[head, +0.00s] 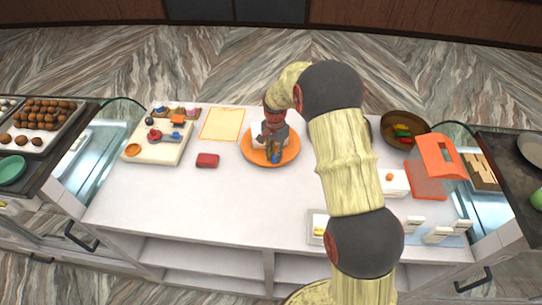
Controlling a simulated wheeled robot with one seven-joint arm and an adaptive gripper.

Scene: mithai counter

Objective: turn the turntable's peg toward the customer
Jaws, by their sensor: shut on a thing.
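The turntable (289,158) is a round orange disc near the middle of the white counter. A white block (258,143) shows on it, partly behind my gripper. My gripper (274,156) reaches down over the disc from the upper right and is shut low over its front half. Small blue and yellowish bits show at the fingertips. The fingers cover what they hold, which appears to be the turntable's peg; its shape and direction cannot be made out.
Left of the turntable are a red box (207,160), an orange-edged sheet (222,124) and a cream board (148,154) with small items. The front-left counter is clear.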

